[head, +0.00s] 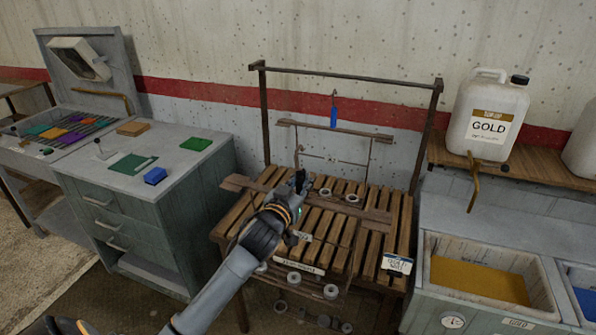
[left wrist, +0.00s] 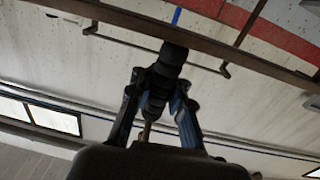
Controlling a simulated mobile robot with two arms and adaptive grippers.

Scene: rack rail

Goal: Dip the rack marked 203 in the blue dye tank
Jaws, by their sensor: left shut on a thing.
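My left gripper (head: 300,184) is over the slatted wooden stand in the head view. In the left wrist view its fingers (left wrist: 160,92) are shut on a dark, rounded piece (left wrist: 172,60). A wooden bar (left wrist: 215,47) crosses just beyond; I cannot tell if they are joined. In the head view a wooden bar (head: 345,132) with thin uprights stands above the slats, with a blue tag (head: 333,116) hanging by it. No number 203 is readable, so I cannot tell which rack this is. The blue dye tank (head: 583,298) is cut off at the right edge. My right gripper is not in view.
The slatted stand (head: 398,225) has a metal rail frame (head: 345,76) above it. A gold dye tank (head: 490,280) lies between stand and blue tank. A GOLD jug (head: 488,115) stands on a shelf. A grey cabinet (head: 120,215) with coloured pads is at left.

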